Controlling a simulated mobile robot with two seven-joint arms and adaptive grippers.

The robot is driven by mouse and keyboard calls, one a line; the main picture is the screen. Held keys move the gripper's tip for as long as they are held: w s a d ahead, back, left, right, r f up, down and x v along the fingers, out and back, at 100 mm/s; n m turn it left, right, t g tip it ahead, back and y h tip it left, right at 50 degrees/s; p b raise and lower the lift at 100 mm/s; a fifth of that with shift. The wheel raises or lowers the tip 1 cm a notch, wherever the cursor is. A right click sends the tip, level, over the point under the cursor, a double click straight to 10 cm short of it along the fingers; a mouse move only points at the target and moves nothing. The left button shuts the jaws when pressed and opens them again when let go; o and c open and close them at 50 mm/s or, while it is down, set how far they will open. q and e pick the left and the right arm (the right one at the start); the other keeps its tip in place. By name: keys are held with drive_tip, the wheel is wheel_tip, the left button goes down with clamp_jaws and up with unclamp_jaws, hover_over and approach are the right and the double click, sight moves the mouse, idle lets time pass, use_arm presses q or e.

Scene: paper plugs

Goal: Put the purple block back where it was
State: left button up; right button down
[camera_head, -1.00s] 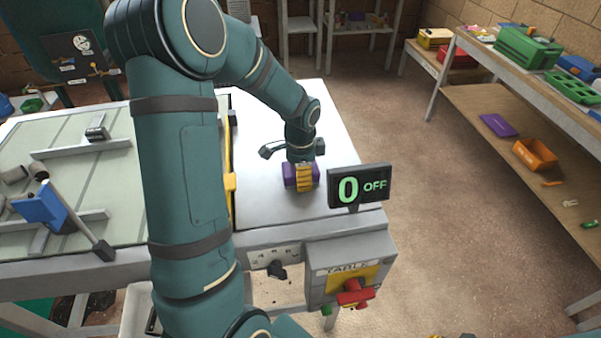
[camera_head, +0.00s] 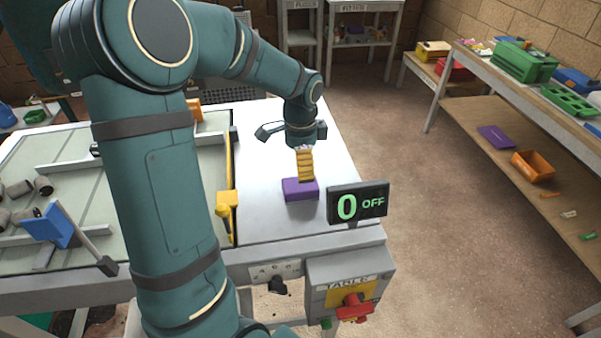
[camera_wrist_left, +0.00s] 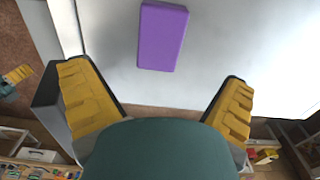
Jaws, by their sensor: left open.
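The purple block (camera_head: 300,190) lies flat on the bare white right-hand part of the table, left of the small display. It also shows in the left wrist view (camera_wrist_left: 162,36), lying beyond the fingertips with white surface around it. My left gripper (camera_head: 305,165) is above the block, its yellow finger pads pointing down. In the left wrist view its two yellow fingers (camera_wrist_left: 158,100) are spread wide with nothing between them. The block is apart from both fingers there. My right gripper is not in view.
A display (camera_head: 358,203) reading "0 OFF" stands at the table's right edge, above a control box with a red knob (camera_head: 352,302). A yellow strip (camera_head: 228,200) divides the white surface from the green-grey panel, where grey cylinders (camera_head: 22,190) lie. A shelf (camera_head: 520,130) with bins stands right.

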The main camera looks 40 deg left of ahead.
use_arm(q)
wheel_tip(320, 180, up, 2)
drive_tip(key=shift+r, duration=0.1)
idle(0.7)
